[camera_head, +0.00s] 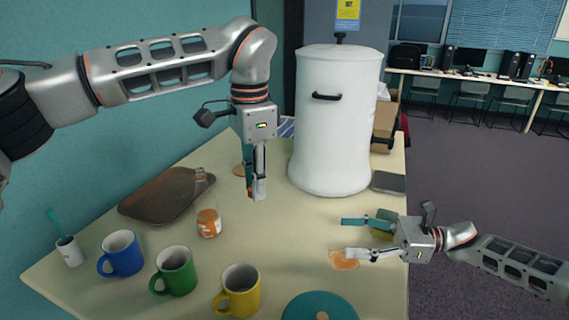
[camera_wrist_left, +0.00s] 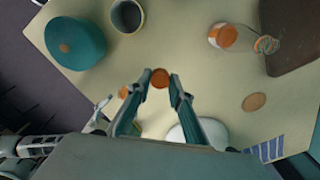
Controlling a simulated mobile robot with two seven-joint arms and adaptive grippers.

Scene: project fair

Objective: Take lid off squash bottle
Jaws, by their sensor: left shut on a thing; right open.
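My left gripper (camera_head: 257,192) points down above the middle of the table, shut on a small round orange lid-like piece (camera_wrist_left: 160,78). My right gripper (camera_head: 350,237) is open and low over the table's right side.
A tall white container (camera_head: 334,120) stands behind. Blue (camera_head: 121,256), green (camera_head: 174,272) and yellow (camera_head: 237,293) mugs and a teal round lid (camera_head: 318,308) line the front. An orange patch (camera_head: 343,260) lies by my right gripper. The table's centre is clear.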

